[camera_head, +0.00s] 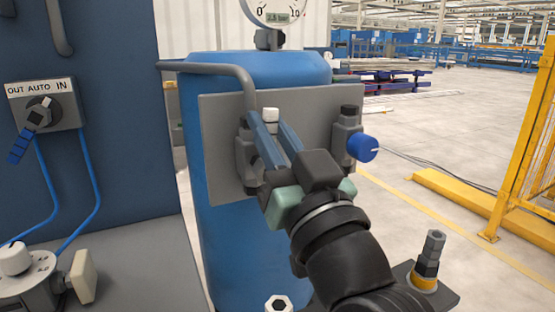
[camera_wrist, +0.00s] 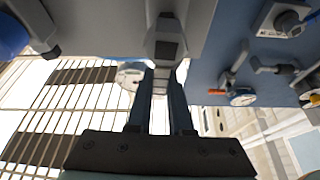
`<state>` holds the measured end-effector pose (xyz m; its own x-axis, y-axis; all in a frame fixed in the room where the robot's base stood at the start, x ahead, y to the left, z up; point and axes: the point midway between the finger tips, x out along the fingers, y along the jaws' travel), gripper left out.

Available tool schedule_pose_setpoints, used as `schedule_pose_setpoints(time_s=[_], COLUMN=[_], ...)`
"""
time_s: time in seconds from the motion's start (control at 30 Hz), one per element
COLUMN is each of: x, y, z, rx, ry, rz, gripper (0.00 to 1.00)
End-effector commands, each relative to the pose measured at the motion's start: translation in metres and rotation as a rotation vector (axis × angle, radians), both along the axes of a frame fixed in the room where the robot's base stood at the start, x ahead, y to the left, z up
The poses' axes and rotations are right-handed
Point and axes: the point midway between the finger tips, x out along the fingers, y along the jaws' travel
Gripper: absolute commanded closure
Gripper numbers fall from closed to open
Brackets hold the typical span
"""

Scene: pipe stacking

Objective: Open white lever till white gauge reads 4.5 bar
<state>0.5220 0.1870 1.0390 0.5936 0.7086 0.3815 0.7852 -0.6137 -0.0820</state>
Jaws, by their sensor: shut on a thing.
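The white gauge (camera_head: 278,12) sits above the blue tank, cut off by the top edge of the head view. Its dial shows 0 and 10, and its small digital readout is too blurred to read surely. The white lever (camera_head: 271,114) shows as a pale end at the grey plate, between my fingertips. My gripper (camera_head: 268,126) reaches forward to the plate, its two blue-grey fingers shut on the lever. In the wrist view the fingers (camera_wrist: 160,74) frame a narrow pale piece. Most of the lever is hidden by the fingers and gripper body.
The grey plate (camera_head: 318,105) is fixed before the blue tank (camera_head: 225,228). A blue knob (camera_head: 362,148) is right of my gripper. A blue cabinet with a selector switch (camera_head: 40,113) stands left. A yellow fence (camera_head: 525,140) is far right, with open floor before it.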

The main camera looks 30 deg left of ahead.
Motion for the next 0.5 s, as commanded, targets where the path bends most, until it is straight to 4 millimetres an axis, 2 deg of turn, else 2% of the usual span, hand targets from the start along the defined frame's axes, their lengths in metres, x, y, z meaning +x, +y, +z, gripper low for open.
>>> schedule_pose_setpoints(time_s=[0.03, 0.5], x=[-0.0006, -0.0037], y=[0.0005, 0.0034], z=[-0.0043, -0.0002], rx=[-0.013, -0.063], ry=[-0.017, -0.077], rz=[0.0, 0.0], gripper=[1.0, 1.0])
